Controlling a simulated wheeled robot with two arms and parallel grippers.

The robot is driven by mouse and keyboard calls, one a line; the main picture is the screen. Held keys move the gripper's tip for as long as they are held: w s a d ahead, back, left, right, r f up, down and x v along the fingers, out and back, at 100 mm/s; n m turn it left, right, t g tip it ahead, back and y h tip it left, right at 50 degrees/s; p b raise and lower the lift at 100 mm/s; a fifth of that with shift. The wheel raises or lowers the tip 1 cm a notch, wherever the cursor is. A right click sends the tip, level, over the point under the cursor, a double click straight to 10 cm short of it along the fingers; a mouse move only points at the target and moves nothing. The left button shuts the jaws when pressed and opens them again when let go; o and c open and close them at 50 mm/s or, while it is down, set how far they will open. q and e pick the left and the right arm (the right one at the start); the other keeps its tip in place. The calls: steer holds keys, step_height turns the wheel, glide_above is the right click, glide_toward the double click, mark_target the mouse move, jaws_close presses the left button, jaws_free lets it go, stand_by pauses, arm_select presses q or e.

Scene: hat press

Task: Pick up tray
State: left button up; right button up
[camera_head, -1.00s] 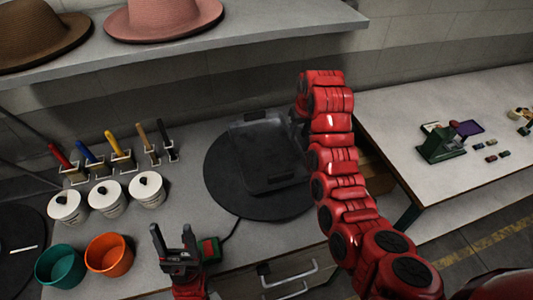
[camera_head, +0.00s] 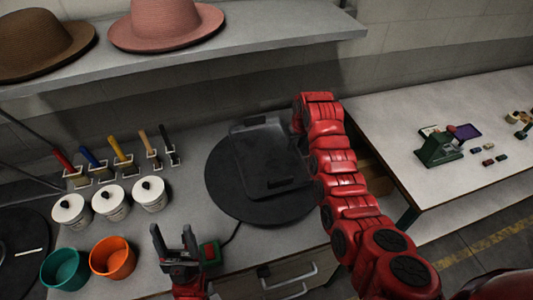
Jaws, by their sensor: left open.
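A dark grey rectangular tray (camera_head: 268,155) lies on a round black plate (camera_head: 222,180) in the middle of the workbench. My right arm reaches up along the tray's right side. Its gripper end is at the tray's far right corner, mostly hidden behind the arm, so I cannot see its fingers or any contact. My left gripper (camera_head: 174,242) is open and empty, pointing up near the bench's front edge, left of and nearer than the plate.
An orange bowl (camera_head: 113,258) and a teal bowl (camera_head: 65,269) stand at the left front. White lidded pots (camera_head: 110,203) and several handled tools (camera_head: 121,149) are behind them. Hats (camera_head: 166,24) sit on a shelf above. A second table (camera_head: 400,180) stands at right.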

steer(key=shift+c, duration=0.3)
jaws_close()
stand_by(1.1)
